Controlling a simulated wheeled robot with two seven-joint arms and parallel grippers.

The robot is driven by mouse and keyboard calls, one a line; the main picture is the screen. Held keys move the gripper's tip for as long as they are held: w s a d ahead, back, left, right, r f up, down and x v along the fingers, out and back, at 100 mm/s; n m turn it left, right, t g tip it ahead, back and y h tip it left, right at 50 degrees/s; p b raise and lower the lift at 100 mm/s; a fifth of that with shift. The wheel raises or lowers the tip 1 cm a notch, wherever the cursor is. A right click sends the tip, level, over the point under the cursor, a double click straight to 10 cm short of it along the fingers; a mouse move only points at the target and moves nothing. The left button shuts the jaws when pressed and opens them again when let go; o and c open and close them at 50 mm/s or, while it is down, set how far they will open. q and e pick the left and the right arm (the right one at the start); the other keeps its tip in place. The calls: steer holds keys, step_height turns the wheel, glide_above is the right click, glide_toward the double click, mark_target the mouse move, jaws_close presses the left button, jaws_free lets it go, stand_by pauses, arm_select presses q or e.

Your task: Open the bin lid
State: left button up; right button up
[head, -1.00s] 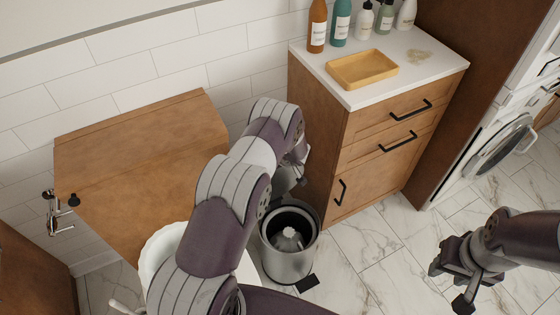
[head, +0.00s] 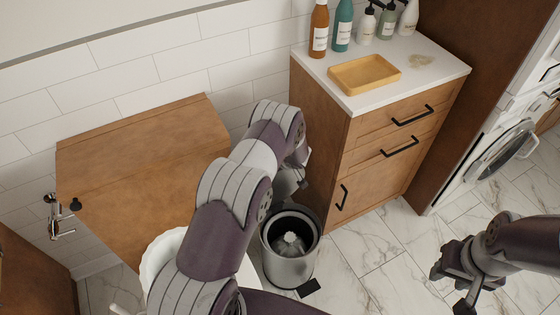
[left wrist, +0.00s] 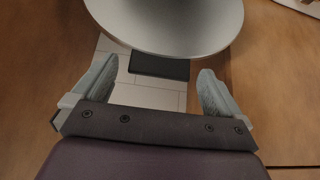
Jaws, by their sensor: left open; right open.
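The metal bin (head: 289,250) stands on the floor between the toilet and the wooden cabinet. Its top is uncovered, and whitish contents (head: 291,243) show inside. A grey piece (head: 287,182) above the bin, partly behind my left arm, may be the raised lid or part of my gripper; I cannot tell which. In the left wrist view, a smooth round metal disc (left wrist: 172,22), apparently the lid, lies beyond my open left gripper (left wrist: 156,78). Nothing is between its fingers. My left gripper is mostly hidden in the head view. My right gripper (head: 452,286) is open and empty, over the floor at right.
The cabinet (head: 365,150) stands close behind and right of the bin, with a yellow tray (head: 364,73) and several bottles on top. A white toilet (head: 160,255) and wooden box (head: 140,165) are at left. Marble floor (head: 375,260) is clear right of the bin.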

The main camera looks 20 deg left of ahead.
arm_select(q)
steer(key=p+v, duration=0.1)
steer(key=v, duration=1.1)
steer(key=shift+r, duration=0.1)
